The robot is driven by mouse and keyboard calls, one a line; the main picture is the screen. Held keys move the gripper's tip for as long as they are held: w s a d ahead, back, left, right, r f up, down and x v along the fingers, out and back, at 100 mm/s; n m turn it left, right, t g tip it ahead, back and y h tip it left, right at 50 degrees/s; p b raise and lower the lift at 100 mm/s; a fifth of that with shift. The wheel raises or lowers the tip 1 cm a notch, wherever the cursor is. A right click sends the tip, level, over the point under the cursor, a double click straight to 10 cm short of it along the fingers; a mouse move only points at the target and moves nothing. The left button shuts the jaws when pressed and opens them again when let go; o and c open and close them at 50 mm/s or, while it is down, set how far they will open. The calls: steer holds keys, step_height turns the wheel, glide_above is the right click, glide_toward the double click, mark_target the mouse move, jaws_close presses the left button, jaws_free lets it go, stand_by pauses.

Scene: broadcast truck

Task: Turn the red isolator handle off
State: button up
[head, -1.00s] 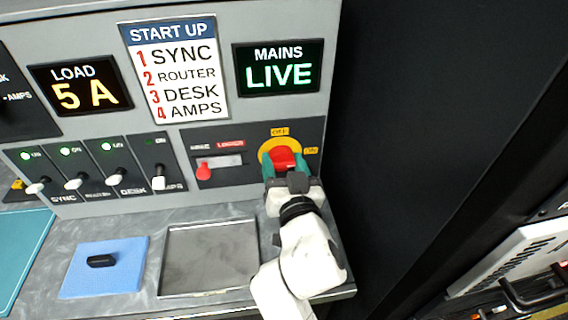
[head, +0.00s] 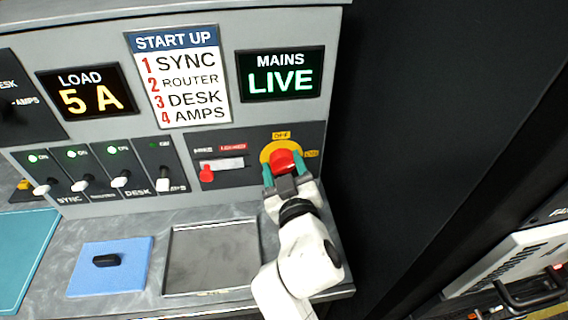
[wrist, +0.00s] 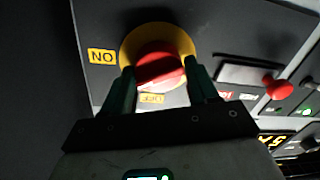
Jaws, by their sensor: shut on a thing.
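The red isolator handle (head: 284,160) sits on a round yellow plate on the panel's right side, with an OFF label above and an ON label to its right. In the wrist view the red handle (wrist: 159,66) lies between the two green fingers, with the ON label (wrist: 102,57) at left and OFF (wrist: 151,98) below. My gripper (head: 282,173) reaches up from below and is shut on the handle. The fingers partly hide its sides, so its exact angle is hard to tell. The MAINS display (head: 280,74) reads LIVE.
The LOAD display (head: 86,90) reads 5 A. Left of the handle is a small red lever (head: 206,174) by a label slot. Several white-levered breakers stand further left. On the counter are an empty metal tray (head: 211,257) and a blue mat (head: 110,280) with a black object (head: 106,260).

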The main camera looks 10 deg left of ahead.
steer(key=n+p, duration=0.2)
steer(key=n, duration=0.4)
steer(key=shift+d+h, duration=0.1)
steer(key=shift+h, duration=0.3)
steer(key=n+p, duration=0.1)
steer(key=n, duration=0.3)
steer(key=shift+n, duration=0.4)
steer(key=shift+a+r+n, duration=0.1)
steer(key=shift+a+n, duration=0.1)
steer(key=shift+n, duration=0.1)
steer(key=o, duration=1)
steer(key=v, duration=1)
steer(key=shift+s+b, duration=0.3)
steer(key=shift+s, duration=0.1)
